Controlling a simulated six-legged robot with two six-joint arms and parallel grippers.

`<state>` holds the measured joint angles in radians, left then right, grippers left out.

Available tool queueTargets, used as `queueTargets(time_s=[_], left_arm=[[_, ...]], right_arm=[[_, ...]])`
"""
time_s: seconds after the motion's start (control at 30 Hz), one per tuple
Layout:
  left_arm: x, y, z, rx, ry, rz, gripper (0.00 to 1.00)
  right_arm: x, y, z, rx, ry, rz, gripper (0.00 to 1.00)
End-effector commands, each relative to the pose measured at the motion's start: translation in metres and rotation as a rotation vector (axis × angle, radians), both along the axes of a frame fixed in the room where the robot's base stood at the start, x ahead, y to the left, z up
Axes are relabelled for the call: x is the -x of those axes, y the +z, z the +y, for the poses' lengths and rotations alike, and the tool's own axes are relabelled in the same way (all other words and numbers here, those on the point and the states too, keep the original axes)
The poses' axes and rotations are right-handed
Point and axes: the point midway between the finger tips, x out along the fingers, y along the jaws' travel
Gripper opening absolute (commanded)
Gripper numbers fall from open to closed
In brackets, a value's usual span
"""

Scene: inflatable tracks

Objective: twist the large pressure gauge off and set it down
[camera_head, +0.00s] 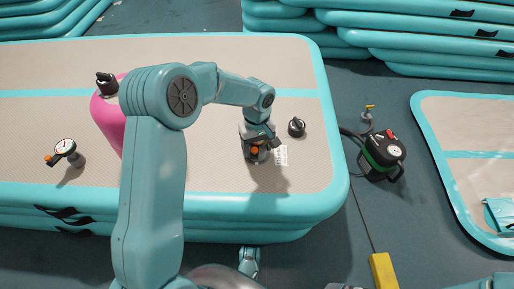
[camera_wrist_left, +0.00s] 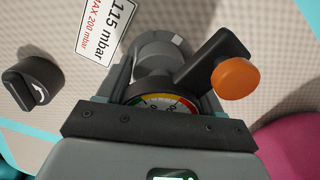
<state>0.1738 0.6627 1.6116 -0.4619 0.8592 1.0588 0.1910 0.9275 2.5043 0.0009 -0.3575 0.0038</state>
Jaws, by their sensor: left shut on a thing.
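My left gripper (camera_head: 257,140) points down over the right part of the beige track and is shut on a pressure gauge (camera_head: 254,154). In the left wrist view the jaws (camera_wrist_left: 165,85) are on either side of the gauge's round coloured dial (camera_wrist_left: 160,104). A black side arm with an orange knob (camera_wrist_left: 235,81) sticks out to the right. The grey fitting (camera_wrist_left: 160,52) shows beyond the dial; the join between them is partly hidden. A second gauge with a white dial (camera_head: 65,147) and orange knob stands on the track at the left. My right gripper is out of view.
A black valve cap (camera_head: 297,127) is just right of the gauge, near a printed label (camera_head: 281,155). A pink cylinder (camera_head: 108,118) with a black top (camera_head: 106,84) stands left of my arm. A black pump (camera_head: 382,154) is on the floor. Bare track lies between.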

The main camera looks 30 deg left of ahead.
Motion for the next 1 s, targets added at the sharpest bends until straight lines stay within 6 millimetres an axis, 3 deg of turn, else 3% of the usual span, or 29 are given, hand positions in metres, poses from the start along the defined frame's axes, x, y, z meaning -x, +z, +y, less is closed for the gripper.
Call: queueTargets(time_s=[0.13,0.37,1.0], left_arm=[[0.000,-0.001,0.000,0.000,0.088,-0.001,0.30],[0.000,0.000,0.000,0.000,0.094,-0.001,0.30],[0.000,0.025,0.000,0.000,0.091,-0.001,0.30]], right_arm=[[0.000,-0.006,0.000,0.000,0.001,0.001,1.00],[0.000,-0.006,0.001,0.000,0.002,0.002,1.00],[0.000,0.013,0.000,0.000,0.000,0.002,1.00]])
